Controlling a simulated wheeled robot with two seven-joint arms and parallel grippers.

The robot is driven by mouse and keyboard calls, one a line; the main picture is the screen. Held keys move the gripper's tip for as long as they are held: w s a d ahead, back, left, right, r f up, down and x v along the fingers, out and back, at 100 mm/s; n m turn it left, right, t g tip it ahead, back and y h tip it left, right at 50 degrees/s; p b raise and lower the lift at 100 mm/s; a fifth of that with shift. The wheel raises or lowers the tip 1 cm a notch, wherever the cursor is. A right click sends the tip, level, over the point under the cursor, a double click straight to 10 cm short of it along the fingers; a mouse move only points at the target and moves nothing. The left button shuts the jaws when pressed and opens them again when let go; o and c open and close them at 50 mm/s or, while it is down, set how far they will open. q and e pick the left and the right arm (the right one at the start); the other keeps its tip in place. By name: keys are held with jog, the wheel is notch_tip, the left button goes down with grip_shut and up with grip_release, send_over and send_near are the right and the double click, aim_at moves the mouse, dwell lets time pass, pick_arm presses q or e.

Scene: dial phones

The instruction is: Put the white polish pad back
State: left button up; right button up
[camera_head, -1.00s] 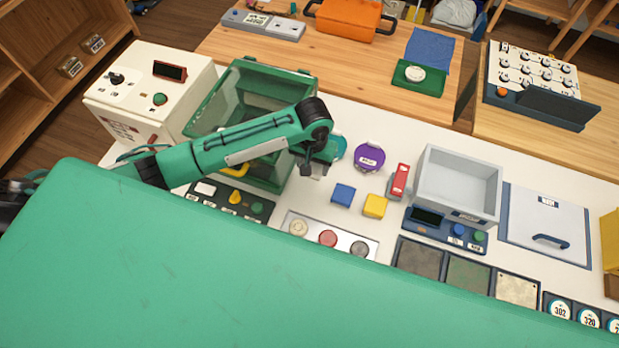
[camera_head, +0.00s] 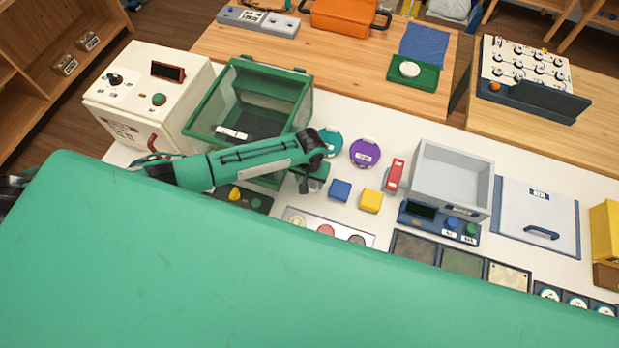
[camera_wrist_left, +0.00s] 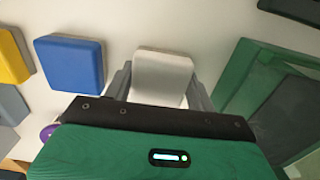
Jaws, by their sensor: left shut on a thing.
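My left gripper (camera_head: 308,187) is over the white table, just left of the blue block, with its jaws shut. In the left wrist view, the jaws (camera_wrist_left: 160,85) are shut on the white polish pad (camera_wrist_left: 162,75), a pale block with rounded corners. The pad is hidden behind the gripper in the head view. The blue block (camera_head: 340,190) and yellow block (camera_head: 371,201) lie beside each other; the blue one also shows left of the jaws in the wrist view (camera_wrist_left: 70,63). I cannot tell whether the pad touches the table. My right gripper is not in view.
A green clear-sided box (camera_head: 295,100) stands left of the gripper. Teal (camera_head: 331,140) and purple (camera_head: 365,153) round items lie behind. A red item (camera_head: 394,176) and grey bin (camera_head: 449,185) are to the right.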

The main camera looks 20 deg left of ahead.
pick_arm(q)
jog(key=shift+f, duration=0.15)
jog(key=o, duration=1)
jog(key=shift+c, duration=0.2)
notch_tip(320, 180, up, 12)
jog(key=b, duration=0.3)
jog(key=shift+r+b, duration=0.2)
jog(key=shift+b, duration=0.15)
